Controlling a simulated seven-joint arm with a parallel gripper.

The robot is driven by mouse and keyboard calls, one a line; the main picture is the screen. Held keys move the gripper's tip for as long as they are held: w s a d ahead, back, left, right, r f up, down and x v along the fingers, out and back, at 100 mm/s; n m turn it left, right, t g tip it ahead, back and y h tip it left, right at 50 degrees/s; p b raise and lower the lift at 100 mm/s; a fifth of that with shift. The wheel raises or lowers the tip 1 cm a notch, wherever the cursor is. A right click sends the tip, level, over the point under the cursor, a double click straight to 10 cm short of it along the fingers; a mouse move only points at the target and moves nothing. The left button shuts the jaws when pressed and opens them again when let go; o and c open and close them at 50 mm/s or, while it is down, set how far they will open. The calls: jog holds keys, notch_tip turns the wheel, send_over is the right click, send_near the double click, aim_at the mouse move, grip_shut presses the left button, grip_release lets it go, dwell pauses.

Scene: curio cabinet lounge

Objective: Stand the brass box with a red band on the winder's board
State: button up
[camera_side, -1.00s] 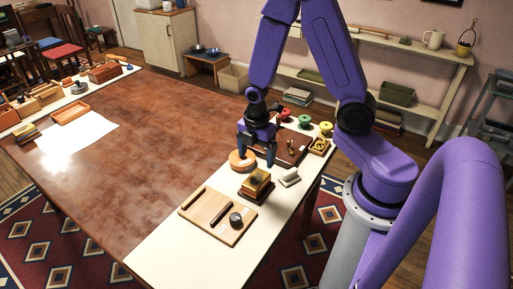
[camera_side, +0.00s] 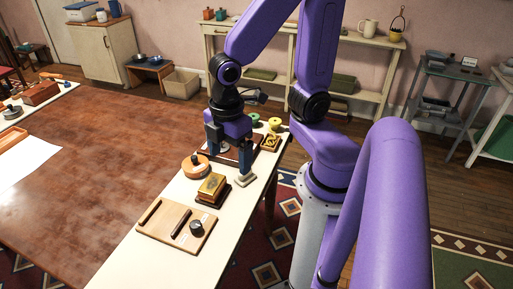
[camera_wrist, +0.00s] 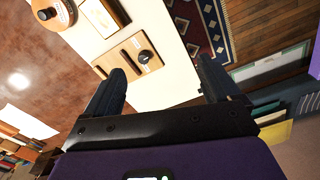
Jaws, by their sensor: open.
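A brass-coloured box (camera_side: 212,185) on a dark base stands on the pale strip of the table in the side view; I cannot make out a red band on it. A wooden board (camera_side: 160,235) with dark bars and a dark knob lies in front of it; whether it is the winder's board I cannot tell. It also shows in the wrist view (camera_wrist: 118,58). My gripper (camera_side: 230,160) is open and empty, pointing down behind the brass box, with one finger near a small white-topped block (camera_side: 244,180). In the wrist view my gripper (camera_wrist: 165,88) has its fingers wide apart.
A round wooden piece with a knob (camera_side: 195,166) stands left of the brass box. A dark brown board or tray lies partly hidden behind my gripper. Green (camera_side: 253,119) and yellow (camera_side: 275,123) spools and a small tray (camera_side: 270,143) stand behind. The brown tabletop (camera_side: 110,150) is largely clear.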

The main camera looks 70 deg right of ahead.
jog(key=s+r+m, duration=0.1)
jog(key=s+r, duration=0.2)
jog(key=s, duration=0.3)
jog(key=shift+s+r+m, duration=0.2)
jog(key=shift+s+m, duration=0.1)
jog(key=shift+s, duration=0.1)
dwell(0.8)
